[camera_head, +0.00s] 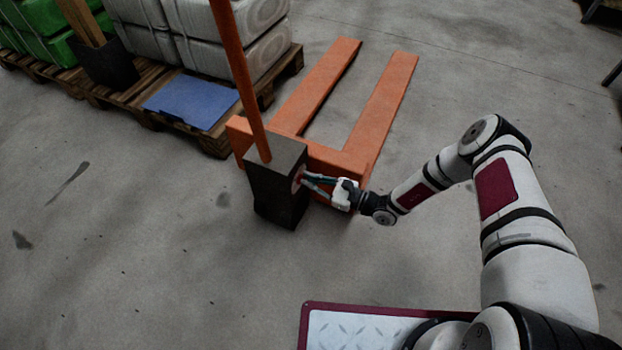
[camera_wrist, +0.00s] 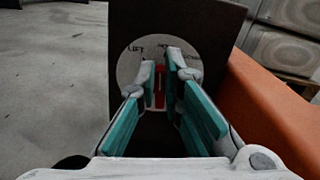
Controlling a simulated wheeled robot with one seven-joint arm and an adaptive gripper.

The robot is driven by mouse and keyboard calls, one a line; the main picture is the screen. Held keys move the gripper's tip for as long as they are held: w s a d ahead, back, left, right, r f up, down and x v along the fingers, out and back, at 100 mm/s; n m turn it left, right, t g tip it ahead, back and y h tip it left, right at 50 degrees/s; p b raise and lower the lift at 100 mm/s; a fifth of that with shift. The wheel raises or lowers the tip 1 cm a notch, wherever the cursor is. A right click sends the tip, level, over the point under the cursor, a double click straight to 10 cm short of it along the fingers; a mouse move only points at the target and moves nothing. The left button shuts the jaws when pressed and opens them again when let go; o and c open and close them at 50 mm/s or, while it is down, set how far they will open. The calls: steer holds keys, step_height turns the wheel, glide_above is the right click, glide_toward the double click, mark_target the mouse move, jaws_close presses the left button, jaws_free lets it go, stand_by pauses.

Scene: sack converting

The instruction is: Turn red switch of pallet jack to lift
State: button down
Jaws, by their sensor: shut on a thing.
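The orange pallet jack (camera_head: 383,110) stands on the floor, with a dark box-shaped housing (camera_head: 278,185) at its handle end. The red switch (camera_wrist: 159,87) sits on a pale round dial (camera_wrist: 128,68) on the side of the housing. The dial has the word LIFT at its upper left and another label at the right, partly covered by a finger. My gripper (camera_head: 306,181) reaches the dial from the right. In the wrist view its fingers (camera_wrist: 162,82) are shut on the red switch, which stands about upright between them.
Wooden pallets (camera_head: 215,141) with white sacks (camera_head: 245,40) and a blue sheet (camera_head: 192,99) stand behind and left of the jack. Its orange handle bar (camera_head: 236,70) rises from the housing. The floor at the left and front is clear.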

steer(key=n, duration=0.1)
steer(key=n+p, duration=0.1)
steer(key=n, duration=0.1)
steer(key=shift+s+a, duration=0.1)
steer(key=shift+s, duration=0.15)
steer(key=shift+s+f+n+p, duration=0.15)
steer(key=shift+n+p, duration=0.3)
steer(key=shift+n, duration=0.55)
steer(key=shift+s+f+n+p, duration=0.15)
steer(key=shift+n+p, duration=0.3)
steer(key=shift+n, duration=0.55)
steer(key=c, duration=1.7)
jaws_free()
steer(key=v, duration=1.2)
steer(key=shift+w+r, duration=0.1)
